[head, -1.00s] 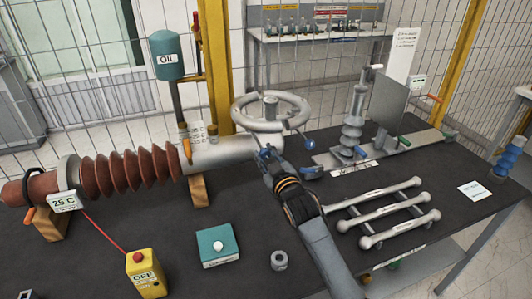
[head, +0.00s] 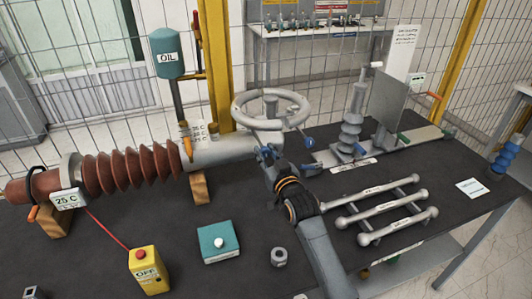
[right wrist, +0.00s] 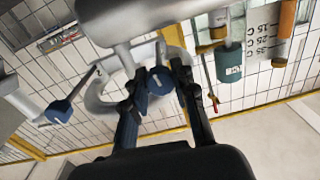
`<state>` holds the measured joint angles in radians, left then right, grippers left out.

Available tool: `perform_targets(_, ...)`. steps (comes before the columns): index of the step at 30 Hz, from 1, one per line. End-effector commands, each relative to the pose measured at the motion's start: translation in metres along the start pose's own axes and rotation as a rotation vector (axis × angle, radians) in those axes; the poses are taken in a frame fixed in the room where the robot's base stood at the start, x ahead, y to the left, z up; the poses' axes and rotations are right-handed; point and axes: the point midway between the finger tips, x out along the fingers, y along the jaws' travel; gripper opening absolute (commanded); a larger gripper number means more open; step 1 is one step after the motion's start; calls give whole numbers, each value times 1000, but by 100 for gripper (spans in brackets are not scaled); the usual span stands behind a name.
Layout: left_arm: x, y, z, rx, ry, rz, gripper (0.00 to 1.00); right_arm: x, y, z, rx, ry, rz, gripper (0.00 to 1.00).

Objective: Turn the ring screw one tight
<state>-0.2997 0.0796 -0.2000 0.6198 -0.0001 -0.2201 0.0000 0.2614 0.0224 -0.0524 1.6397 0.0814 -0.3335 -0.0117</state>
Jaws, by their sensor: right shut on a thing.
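The grey ring (head: 235,106) sits at the right end of the bushing's grey tube and has blue-headed screws on it. My right gripper (head: 266,154) is below the ring in the head view. In the right wrist view, my right gripper (right wrist: 160,92) has its two fingers around a blue screw head (right wrist: 160,79) and is shut on it. A mark on that head is too small to read. A second blue screw (head: 309,143) stands out free to the right; a blue screw also shows free at the left of the right wrist view (right wrist: 58,112). My left gripper is not in view.
The red-brown ribbed bushing (head: 125,174) lies across the left of the dark table. The oil tank (head: 167,58) stands behind it. A yellow OFF box (head: 147,272), a teal button box (head: 218,243), a nut (head: 279,257) and several grey bars (head: 375,208) lie nearer.

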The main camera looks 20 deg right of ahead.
Motion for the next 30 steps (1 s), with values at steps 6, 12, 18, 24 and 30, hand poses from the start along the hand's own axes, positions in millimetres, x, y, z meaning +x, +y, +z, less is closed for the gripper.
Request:
perform_targets(6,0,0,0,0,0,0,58,0,0,1,0,-2,0,0)
perform_targets(12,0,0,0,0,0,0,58,0,0,1,0,-2,0,50)
perform_targets(18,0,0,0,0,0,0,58,0,0,0,-1,-1,0,50)
perform_targets(24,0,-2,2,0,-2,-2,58,-8,0,1,-1,-1,0,50)
perform_targets(30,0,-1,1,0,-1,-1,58,-45,0,2,-1,-3,0,50)
